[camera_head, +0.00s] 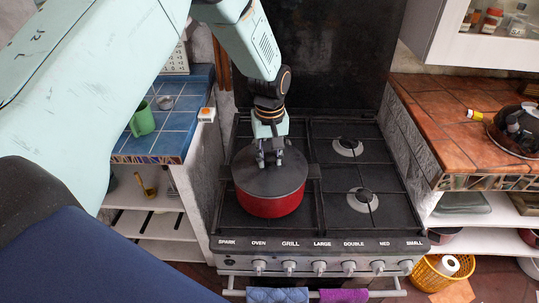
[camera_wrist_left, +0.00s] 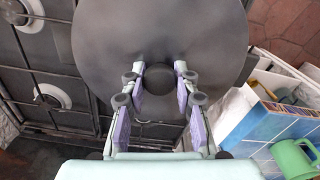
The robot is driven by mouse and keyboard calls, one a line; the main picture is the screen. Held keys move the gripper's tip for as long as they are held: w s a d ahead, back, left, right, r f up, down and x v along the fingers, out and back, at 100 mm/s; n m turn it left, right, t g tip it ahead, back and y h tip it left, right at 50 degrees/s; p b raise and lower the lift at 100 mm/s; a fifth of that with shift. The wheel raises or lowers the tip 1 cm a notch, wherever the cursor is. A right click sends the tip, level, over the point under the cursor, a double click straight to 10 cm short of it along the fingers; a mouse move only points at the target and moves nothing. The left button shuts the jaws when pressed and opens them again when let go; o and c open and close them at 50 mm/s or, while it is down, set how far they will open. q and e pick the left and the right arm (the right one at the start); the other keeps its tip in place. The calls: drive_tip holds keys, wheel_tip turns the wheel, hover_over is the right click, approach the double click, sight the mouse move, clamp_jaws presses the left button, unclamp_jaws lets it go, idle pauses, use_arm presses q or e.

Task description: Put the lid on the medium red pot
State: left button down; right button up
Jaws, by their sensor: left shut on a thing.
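The medium red pot (camera_head: 270,205) stands on the left front part of the stove. The dark grey round lid (camera_head: 288,178) covers its top in the head view; I cannot tell whether it is fully seated on the rim. My left gripper (camera_head: 270,160) is above the middle of the lid, pointing down. In the left wrist view, the left gripper (camera_wrist_left: 158,82) is shut on the lid's dark round knob (camera_wrist_left: 159,78), with a finger on each side. The lid (camera_wrist_left: 120,40) hides the pot in that view. My right gripper is not in view.
The black stove (camera_head: 335,215) has free burners (camera_head: 362,200) on the right. A blue-tiled counter (camera_head: 180,125) with a green mug (camera_head: 142,120) is at left. An orange-tiled counter (camera_head: 425,110) is at right. Two towels (camera_head: 277,295) hang on the front rail.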

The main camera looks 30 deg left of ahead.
use_arm(q)
drive_tip(key=c, duration=0.9)
unclamp_jaws()
drive_tip(key=shift+c, duration=0.2)
drive_tip(key=shift+o, duration=0.4)
drive_tip(key=o, duration=0.4)
drive_tip(key=shift+r, duration=0.1)
drive_tip(key=shift+r+p, duration=3.2)
drive_tip(key=shift+r, duration=0.25)
drive_tip(key=shift+f, duration=0.2)
wheel_tip(320, 180, down, 7)
drive_tip(key=b, duration=0.6)
drive_tip(key=shift+r, duration=0.2)
